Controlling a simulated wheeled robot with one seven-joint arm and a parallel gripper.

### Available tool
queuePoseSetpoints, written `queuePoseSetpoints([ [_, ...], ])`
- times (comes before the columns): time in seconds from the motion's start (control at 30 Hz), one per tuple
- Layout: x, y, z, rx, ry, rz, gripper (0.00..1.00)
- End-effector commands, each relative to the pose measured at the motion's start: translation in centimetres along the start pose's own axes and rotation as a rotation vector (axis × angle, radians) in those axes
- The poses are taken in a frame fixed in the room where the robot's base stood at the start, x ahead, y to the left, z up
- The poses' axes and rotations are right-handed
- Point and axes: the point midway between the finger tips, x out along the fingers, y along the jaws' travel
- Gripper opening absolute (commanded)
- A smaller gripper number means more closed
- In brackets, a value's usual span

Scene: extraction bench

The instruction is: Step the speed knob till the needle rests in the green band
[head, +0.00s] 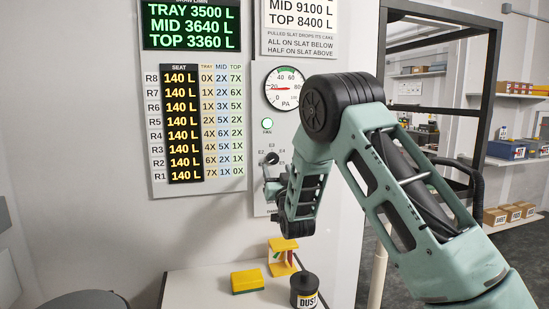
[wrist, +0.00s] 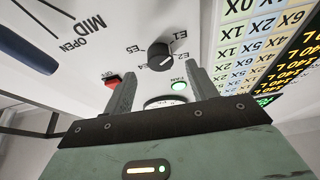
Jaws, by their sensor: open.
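The speed knob (head: 270,158) is a small black dial on the white wall panel, below the green lamp; labels around it include E2 and E3. In the wrist view the black knob (wrist: 160,56) shows upside down, between and beyond my fingertips. Its exact setting is hard to read. The round gauge (head: 287,101) marked PA has a red needle lying nearly level, pointing left near 20. The green band (head: 289,74) is at the dial's top, so the needle is outside it. My gripper (wrist: 163,78) is open and empty, facing the panel, apart from the knob.
A red switch (wrist: 112,80) and a lit green FAN lamp (wrist: 179,86) sit near the knob. A seat display board (head: 196,120) is to the left. Below, a white bench (head: 205,287) holds a yellow block (head: 247,281), a yellow-and-red stand (head: 283,257) and a DUST jar (head: 304,291).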

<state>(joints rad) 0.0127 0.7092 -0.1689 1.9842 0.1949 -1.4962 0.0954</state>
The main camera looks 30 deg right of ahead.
Motion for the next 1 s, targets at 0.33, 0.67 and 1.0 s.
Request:
queuePoseSetpoints([
  [0.33, 4.1, 0.0, -0.1, 0.000, 0.001, 0.000, 0.57],
  [0.67, 4.3, 0.0, 0.0, 0.000, 0.000, 0.000, 0.55],
  [1.0, 4.3, 0.0, 0.1, 0.003, 0.000, 0.001, 0.13],
])
